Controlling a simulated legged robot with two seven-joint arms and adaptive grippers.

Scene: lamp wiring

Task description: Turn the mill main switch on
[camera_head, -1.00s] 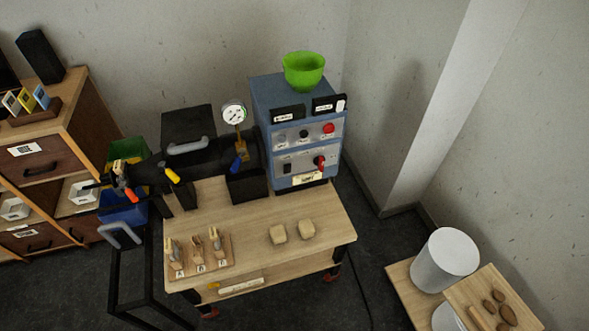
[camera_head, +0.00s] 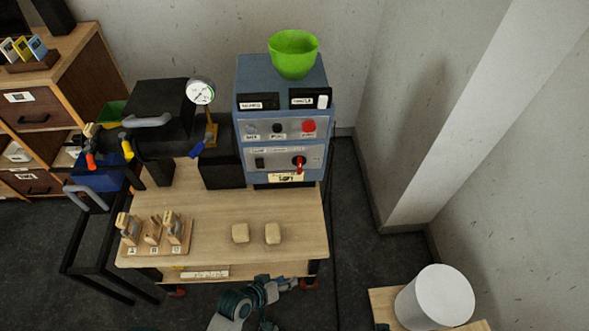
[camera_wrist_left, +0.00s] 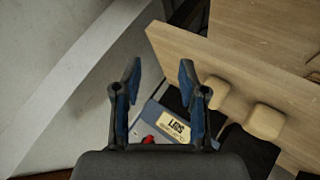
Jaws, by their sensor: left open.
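The mill is a blue cabinet (camera_head: 245,90) at the back of the wooden bench. Its lower grey panel carries a red rotary handle (camera_head: 298,163), standing about upright, and a small black switch (camera_head: 259,163). I cannot read which is the main switch. The upper panel has a red round button (camera_head: 308,126). My left gripper (camera_head: 288,283) is low at the bench's front edge, well apart from the panel. In the left wrist view its fingers (camera_wrist_left: 160,72) are open and empty, and the red handle (camera_wrist_left: 148,140) shows beyond them, partly covered. My right gripper is not seen.
A green bowl (camera_head: 293,55) sits on the mill. Two beige blocks (camera_head: 240,233) and a rack of wooden pieces (camera_head: 180,245) lie on the bench (camera_head: 210,200). A black machine with a gauge (camera_head: 200,92) stands left of the mill. A white cylinder (camera_head: 432,298) is at lower right.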

